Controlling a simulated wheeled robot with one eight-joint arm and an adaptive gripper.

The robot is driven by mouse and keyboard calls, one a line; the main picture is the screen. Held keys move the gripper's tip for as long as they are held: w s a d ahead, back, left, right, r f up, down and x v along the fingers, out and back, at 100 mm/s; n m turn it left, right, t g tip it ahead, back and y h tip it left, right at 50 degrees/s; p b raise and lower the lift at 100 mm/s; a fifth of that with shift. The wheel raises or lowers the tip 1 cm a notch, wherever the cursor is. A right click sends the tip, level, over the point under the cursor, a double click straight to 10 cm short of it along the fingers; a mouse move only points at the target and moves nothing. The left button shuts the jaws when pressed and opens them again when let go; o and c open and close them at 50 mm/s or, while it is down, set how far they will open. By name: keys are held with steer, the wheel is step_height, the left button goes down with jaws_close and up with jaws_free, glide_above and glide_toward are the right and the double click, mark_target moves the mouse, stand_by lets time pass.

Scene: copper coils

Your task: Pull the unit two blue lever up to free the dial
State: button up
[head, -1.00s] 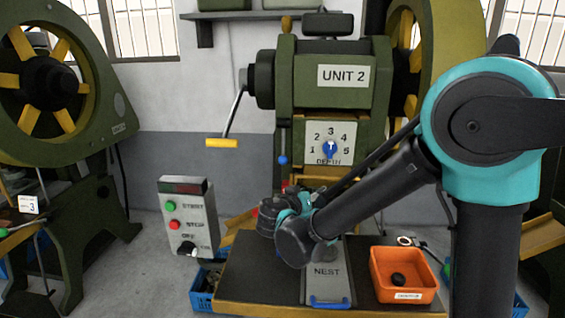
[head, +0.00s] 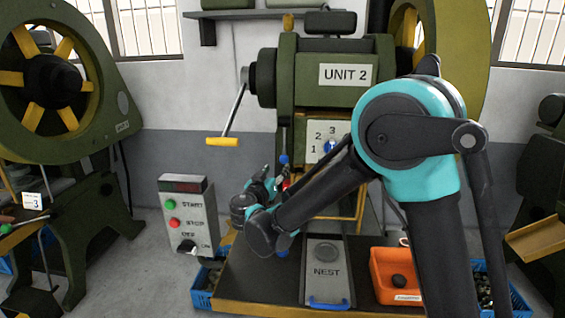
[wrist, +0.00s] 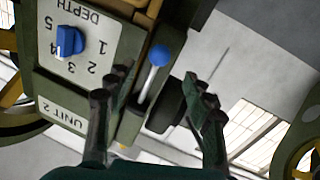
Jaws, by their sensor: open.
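The blue lever is a thin rod with a blue ball knob (head: 284,158), left of the depth dial (head: 330,146) on the green UNIT 2 press (head: 345,95). In the wrist view, which is upside down, the blue lever's knob (wrist: 159,55) and rod stand between my two spread fingers. My gripper (wrist: 160,92) is open and empty; I see no contact with the lever. The blue dial knob (wrist: 69,41) lies left of it on the white numbered plate. In the head view my gripper (head: 280,179) is just below the lever's knob, and my arm hides part of the dial plate.
A yellow-handled crank (head: 223,142) hangs left of the press. A start/stop box (head: 187,215) stands lower left. The NEST plate (head: 327,287) holds a grey disc, and an orange bin (head: 378,294) holds a dark one. Blue crates flank the bench.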

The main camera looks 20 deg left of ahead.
mark_target(282, 161)
steer(key=w, duration=0.8)
steer(key=shift+a, duration=0.1)
jaws_close()
